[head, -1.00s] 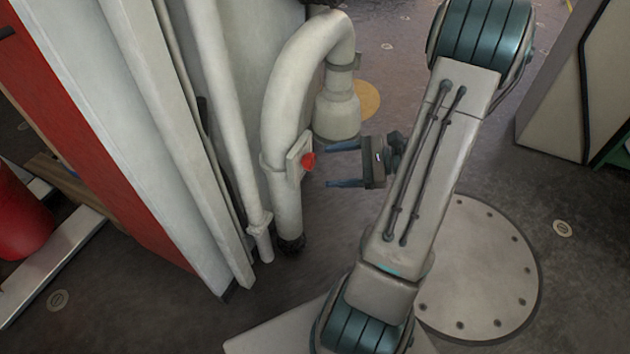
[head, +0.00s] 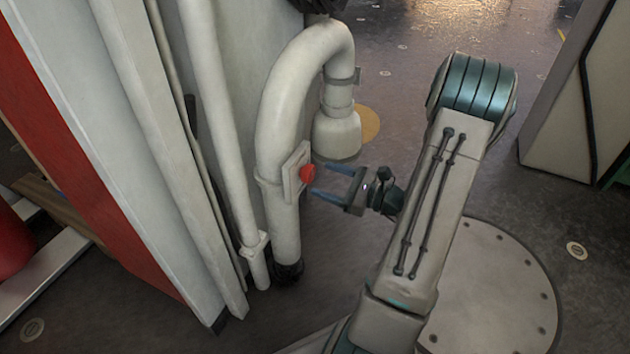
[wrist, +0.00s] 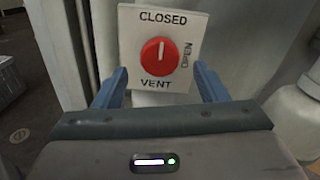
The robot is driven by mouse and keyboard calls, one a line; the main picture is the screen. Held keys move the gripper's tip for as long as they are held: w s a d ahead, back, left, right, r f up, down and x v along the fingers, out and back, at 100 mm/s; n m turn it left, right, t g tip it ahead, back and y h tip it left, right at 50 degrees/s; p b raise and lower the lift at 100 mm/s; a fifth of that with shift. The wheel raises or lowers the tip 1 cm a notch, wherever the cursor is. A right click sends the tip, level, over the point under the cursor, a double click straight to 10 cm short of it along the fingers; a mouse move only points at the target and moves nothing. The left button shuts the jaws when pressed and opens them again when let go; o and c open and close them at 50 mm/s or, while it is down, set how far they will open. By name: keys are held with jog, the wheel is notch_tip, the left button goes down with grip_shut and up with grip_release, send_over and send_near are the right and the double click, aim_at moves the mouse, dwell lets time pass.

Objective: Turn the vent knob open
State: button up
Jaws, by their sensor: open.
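The red vent knob (head: 306,173) sits on a pale square plate (head: 291,176) fixed to a thick white pipe. In the wrist view the knob (wrist: 158,64) is round, with a white pointer line pointing up toward the word CLOSED. The plate (wrist: 190,25) reads CLOSED at the top, OPEN at the right side and VENT at the bottom. My gripper (head: 325,181) is open, its two blue fingers pointing at the knob. In the wrist view the fingers stand left and right of the knob, below its middle. In the head view the fingertips are close to the knob; I cannot tell whether they touch it.
The thick white pipe (head: 285,115) bends over at the top to a wide fitting (head: 337,135). Thinner pipes and a wall panel stand to its left. A red cylinder (head: 12,240) is at the far left.

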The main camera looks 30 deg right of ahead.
aim_at(312, 175)
jog(key=shift+b+x, duration=0.35)
jog(key=shift+x, duration=1.6)
jog(key=c, duration=1)
